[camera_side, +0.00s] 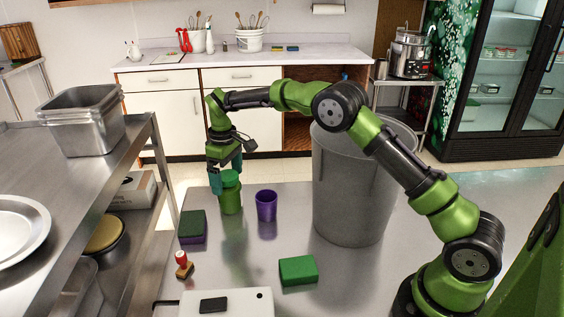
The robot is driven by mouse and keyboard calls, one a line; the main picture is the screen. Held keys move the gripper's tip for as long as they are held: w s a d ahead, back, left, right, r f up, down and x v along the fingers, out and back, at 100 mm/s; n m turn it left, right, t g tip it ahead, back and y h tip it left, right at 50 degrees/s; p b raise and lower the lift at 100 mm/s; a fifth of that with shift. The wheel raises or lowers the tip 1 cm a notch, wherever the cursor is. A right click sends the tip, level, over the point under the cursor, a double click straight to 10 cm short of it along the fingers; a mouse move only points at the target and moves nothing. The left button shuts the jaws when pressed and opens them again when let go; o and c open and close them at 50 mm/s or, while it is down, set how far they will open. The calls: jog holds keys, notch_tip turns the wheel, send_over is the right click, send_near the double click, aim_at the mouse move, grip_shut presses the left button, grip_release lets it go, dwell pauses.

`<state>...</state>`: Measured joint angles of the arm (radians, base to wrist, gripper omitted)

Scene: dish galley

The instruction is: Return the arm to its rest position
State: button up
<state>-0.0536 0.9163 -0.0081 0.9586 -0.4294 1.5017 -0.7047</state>
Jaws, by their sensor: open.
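My gripper (226,173) points down at the far left of the steel table (345,270). Its teal fingers are open at the top of a green lidded jar (231,198). One finger shows at the left of the jar's lid; the other is partly hidden behind it. I cannot tell whether the fingers touch the jar. The jar stands upright on the table. My arm arches from its base at the lower right, over the grey bin, to the jar.
A large grey bin (345,200) stands under my arm. A purple cup (266,206) is right of the jar. A green-and-purple sponge (192,226), a red-topped stamp (183,265), a green block (298,270) and a white box (228,304) lie nearer. A steel shelf (90,190) flanks the left.

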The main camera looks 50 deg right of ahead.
notch_tip(320, 180, up, 10)
jog(key=shift+f, duration=0.15)
notch_tip(320, 180, down, 13)
jog(key=shift+s+r, duration=0.1)
notch_tip(320, 180, up, 11)
jog(key=shift+s+a+f, duration=0.1)
jog(key=shift+s+a, duration=0.25)
jog(key=shift+s, duration=0.45)
jog(key=s+a+f, duration=0.2)
jog(key=s+f, duration=0.1)
jog(key=s, duration=1.1)
jog(key=s+a+f, duration=0.2)
jog(key=s+f, duration=0.1)
jog(key=s, duration=1.1)
jog(key=w+a, duration=0.1)
jog(key=w, duration=0.5)
jog(key=shift+w+a, duration=0.25)
jog(key=shift+w, duration=0.1)
